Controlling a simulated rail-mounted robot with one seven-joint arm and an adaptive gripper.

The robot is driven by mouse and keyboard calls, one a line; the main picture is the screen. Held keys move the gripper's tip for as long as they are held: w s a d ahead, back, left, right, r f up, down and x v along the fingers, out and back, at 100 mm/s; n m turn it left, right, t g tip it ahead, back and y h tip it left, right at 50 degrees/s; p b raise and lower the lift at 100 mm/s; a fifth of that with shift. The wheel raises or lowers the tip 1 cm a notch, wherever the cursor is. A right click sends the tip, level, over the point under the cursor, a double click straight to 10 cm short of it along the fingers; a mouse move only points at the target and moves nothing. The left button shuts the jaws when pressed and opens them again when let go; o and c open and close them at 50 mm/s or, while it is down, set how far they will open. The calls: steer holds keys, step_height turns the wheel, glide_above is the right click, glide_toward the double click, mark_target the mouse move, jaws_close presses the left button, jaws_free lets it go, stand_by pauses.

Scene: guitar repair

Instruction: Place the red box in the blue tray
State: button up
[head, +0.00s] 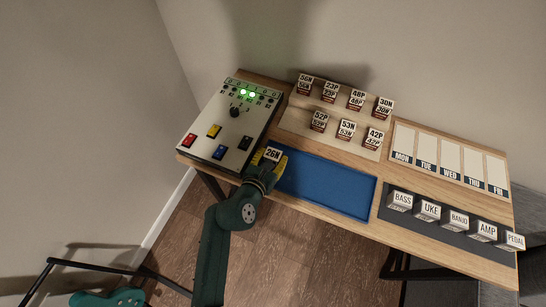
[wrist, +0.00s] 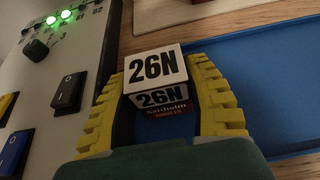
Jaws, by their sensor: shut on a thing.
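My gripper (head: 272,163) has its yellow fingers shut on a small box (head: 272,154) marked 26N. In the wrist view the box (wrist: 155,70) sits between the fingertips (wrist: 160,95), with a white top and a dark front whose lower part is dark red. The blue tray (head: 325,187) is a shallow, empty rectangle on the wooden bench. The gripper and box are at the tray's left end; the tray (wrist: 270,70) shows to the right in the wrist view, and blue also shows between the fingers. Contact between box and tray cannot be told.
A control panel (head: 228,130) with coloured switches and green lights stands close left of the gripper. Several similar numbered boxes stand on a board (head: 292,119) behind the tray. Labelled blocks sit on a dark strip (head: 440,222) at right, below a weekday rack (head: 450,160).

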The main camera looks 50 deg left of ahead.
steer(key=o, duration=1.2)
steer(key=shift+f, duration=0.15)
steer(key=shift+s+d+r, duration=0.15)
steer(key=shift+s+r, duration=0.1)
steer(key=shift+r, duration=0.1)
steer(key=p+v, duration=0.3)
steer(key=v, duration=0.8)
steer(key=shift+s+p, duration=0.15)
steer(key=shift+p, duration=0.15)
steer(key=shift+r, duration=0.15)
